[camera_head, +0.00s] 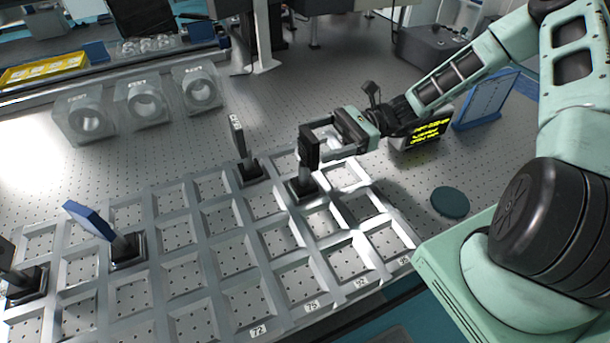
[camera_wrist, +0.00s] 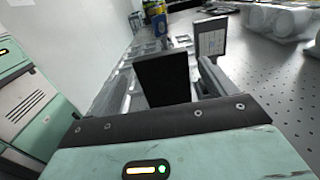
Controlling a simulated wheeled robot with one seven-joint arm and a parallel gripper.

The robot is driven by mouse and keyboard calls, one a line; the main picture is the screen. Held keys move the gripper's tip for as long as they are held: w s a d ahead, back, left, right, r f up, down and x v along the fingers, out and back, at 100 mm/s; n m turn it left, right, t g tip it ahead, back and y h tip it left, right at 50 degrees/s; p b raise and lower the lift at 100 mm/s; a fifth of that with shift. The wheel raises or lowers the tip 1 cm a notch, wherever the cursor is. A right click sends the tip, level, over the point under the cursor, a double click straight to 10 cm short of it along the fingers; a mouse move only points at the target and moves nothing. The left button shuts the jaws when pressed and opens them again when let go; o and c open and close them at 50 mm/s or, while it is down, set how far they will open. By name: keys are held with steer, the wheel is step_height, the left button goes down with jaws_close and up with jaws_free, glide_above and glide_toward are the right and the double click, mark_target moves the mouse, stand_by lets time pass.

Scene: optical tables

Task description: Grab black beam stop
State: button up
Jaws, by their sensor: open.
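The black beam stop (camera_head: 308,147) is a dark upright plate on a short post with a square base, standing in a compartment of the grey grid rack (camera_head: 187,262). In the wrist view its black face (camera_wrist: 162,78) fills the middle, close ahead of the gripper. My gripper (camera_head: 319,139) is open and level, reaching in from the right at the height of the plate. One grey finger (camera_wrist: 211,76) shows right of the plate in the wrist view; the other is hard to make out. I cannot tell whether either finger touches the plate.
A dark plate with a white label (camera_head: 238,137) stands in the rack, left of the beam stop. A blue-topped mount (camera_head: 88,219) stands farther left. Clear blocks with round holes (camera_head: 143,103) are behind. A dark green disc (camera_head: 450,202) lies right of the rack.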

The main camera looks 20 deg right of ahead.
mark_target(304, 143)
steer(key=shift+w+a+p, duration=0.15)
steer(key=shift+a+p, duration=0.5)
steer(key=shift+a, duration=2.15)
